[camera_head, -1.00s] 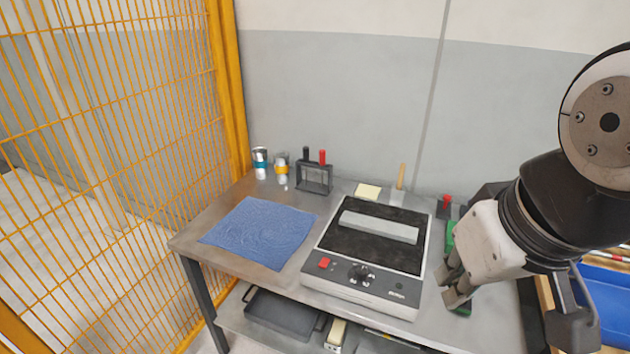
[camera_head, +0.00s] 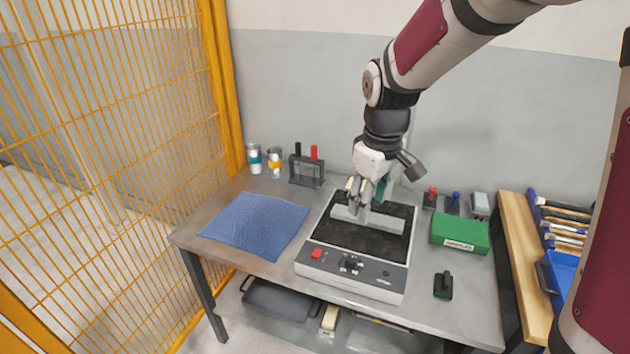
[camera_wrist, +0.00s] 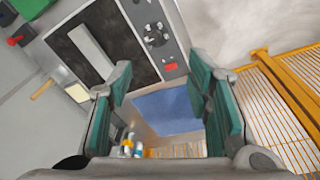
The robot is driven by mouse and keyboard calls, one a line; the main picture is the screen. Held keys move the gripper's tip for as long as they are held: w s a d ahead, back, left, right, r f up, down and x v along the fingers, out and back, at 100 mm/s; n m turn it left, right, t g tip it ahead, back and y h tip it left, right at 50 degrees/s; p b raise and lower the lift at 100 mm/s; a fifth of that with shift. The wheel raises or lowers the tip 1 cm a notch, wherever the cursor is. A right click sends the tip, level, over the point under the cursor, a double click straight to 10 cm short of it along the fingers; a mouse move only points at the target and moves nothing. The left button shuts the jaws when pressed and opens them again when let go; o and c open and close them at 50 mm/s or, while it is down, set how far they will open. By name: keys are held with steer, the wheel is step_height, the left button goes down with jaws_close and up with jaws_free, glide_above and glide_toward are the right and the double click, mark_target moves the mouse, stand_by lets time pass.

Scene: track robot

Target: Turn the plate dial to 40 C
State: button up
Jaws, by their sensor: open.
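The hot plate (camera_head: 384,284) stands on the grey bench, with a black top and a light metal bar (camera_head: 380,221) lying on it. Its black dial (camera_head: 351,264) is on the front panel, right of a red switch (camera_head: 316,253). In the wrist view the dial (camera_wrist: 155,38) shows near the top, with white marks around it; its setting is too small to read. My gripper (camera_head: 358,208) is above the plate's top, behind the dial and apart from it. In the wrist view its green-padded fingers (camera_wrist: 165,100) are spread wide with nothing between them.
A blue cloth (camera_head: 255,226) lies left of the plate. A red-handled rack (camera_head: 306,170) and cups (camera_head: 274,160) stand at the back left. A green box (camera_head: 460,232) and a small black-and-green object (camera_head: 443,285) are to the right. A yellow mesh fence (camera_head: 110,150) borders the left side.

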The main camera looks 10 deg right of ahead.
mark_target(352, 260)
steer(key=w+f+n+p, duration=0.1)
steer(key=w+f, duration=0.1)
steer(key=f, duration=0.6)
steer(key=w+f+n+p, duration=0.1)
steer(key=w+f, duration=0.1)
steer(key=f, duration=0.6)
steer(key=w+f+n+g+p, duration=0.1)
steer(key=w+f, duration=0.1)
steer(key=f, duration=0.7)
steer(key=shift+w, duration=0.35)
steer(key=shift+c, duration=0.6)
jaws_close()
